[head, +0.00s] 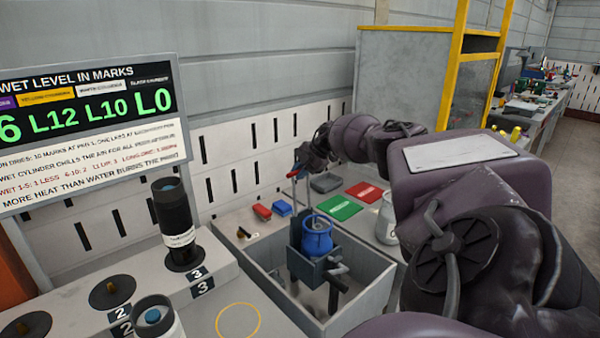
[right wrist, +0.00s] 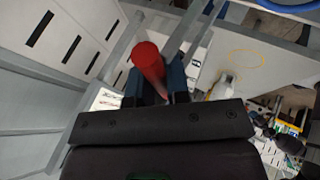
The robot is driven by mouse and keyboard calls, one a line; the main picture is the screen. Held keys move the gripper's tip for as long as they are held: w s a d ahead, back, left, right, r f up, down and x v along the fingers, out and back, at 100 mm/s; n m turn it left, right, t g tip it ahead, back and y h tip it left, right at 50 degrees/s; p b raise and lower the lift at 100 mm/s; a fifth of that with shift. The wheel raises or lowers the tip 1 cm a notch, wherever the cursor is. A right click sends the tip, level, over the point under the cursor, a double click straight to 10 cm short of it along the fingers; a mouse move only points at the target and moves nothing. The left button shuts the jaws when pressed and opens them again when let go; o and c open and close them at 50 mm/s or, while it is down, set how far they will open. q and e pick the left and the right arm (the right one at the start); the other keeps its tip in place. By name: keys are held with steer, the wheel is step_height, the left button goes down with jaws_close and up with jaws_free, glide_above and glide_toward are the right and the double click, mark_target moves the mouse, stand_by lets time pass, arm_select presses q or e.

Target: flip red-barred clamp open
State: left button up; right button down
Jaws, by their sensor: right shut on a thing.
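The clamp's red bar (head: 293,172) stands at the top of a grey upright, above a grey fixture (head: 300,262) in an open basin. In the right wrist view, the red bar (right wrist: 148,62) lies between the fingers, its round end facing the camera. My right gripper (head: 303,165) is shut on it; the arm reaches in from the right. My left gripper is not in view.
The pale basin (head: 375,290) surrounds the fixture.

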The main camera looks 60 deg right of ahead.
steer(key=c, duration=1.1)
jaws_free()
steer(key=shift+w, duration=0.15)
steer(key=v, duration=1)
steer(key=shift+s+r, duration=0.3)
steer(key=shift+d, duration=0.15)
